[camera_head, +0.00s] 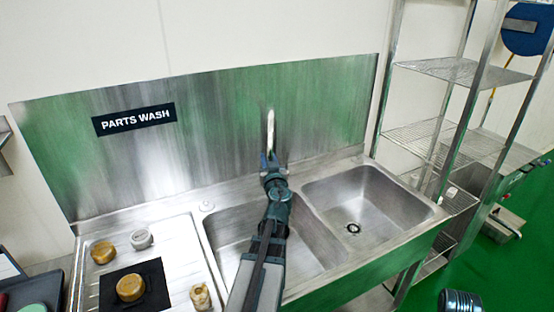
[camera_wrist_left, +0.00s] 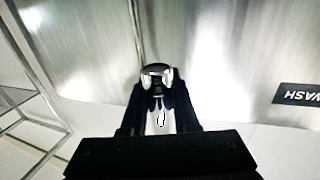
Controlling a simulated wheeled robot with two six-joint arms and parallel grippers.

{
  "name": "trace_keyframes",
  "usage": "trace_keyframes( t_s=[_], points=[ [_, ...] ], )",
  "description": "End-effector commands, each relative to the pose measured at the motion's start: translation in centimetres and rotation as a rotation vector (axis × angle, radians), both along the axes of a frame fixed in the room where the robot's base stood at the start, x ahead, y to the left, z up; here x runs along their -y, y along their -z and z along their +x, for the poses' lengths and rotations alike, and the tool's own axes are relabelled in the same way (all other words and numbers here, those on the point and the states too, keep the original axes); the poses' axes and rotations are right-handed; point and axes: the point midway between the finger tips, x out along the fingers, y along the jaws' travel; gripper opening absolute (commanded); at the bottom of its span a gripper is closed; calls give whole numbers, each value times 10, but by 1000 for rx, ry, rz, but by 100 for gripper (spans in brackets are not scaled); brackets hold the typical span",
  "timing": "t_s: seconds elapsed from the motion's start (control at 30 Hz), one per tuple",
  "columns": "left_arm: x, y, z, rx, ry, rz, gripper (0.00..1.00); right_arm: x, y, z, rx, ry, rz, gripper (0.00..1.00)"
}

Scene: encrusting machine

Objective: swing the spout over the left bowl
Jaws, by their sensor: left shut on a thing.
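The metal spout (camera_head: 270,130) stands at the back of the sink, in front of the steel splashback, near the divider between the bowls. My left gripper (camera_head: 269,160) is shut on the spout. In the left wrist view, a shiny chrome part of the spout (camera_wrist_left: 157,70) sits between the dark fingers (camera_wrist_left: 157,92). The left bowl (camera_head: 225,228) is partly hidden by my left arm, and the right bowl (camera_head: 375,195) is empty with a dark drain. The spout's outlet is not clear.
A drainboard (camera_head: 180,240) at left holds several small tan and grey parts, one on a black mat (camera_head: 108,290). A wire shelf rack (camera_head: 425,130) stands close at the right. The splashback (camera_head: 200,130) closes off the back.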

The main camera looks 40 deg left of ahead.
Motion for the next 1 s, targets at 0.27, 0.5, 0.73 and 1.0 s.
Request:
trace_keyframes(
  t_s=[0.27, 0.5, 0.73, 1.0],
  points=[
    [-7, 0, -5, 0, -2, 0, 0, 0, 0, 0, 0, 0, 0, 50],
    [-7, 0, -5, 0, -2, 0, 0, 0, 0, 0, 0, 0, 0, 50],
    [-7, 0, -5, 0, -2, 0, 45, 0, 0, 0, 0, 0, 0, 50],
    [-7, 0, -5, 0, -1, 0, 58, 0, 0, 0, 0, 0, 0, 50]
  ],
)
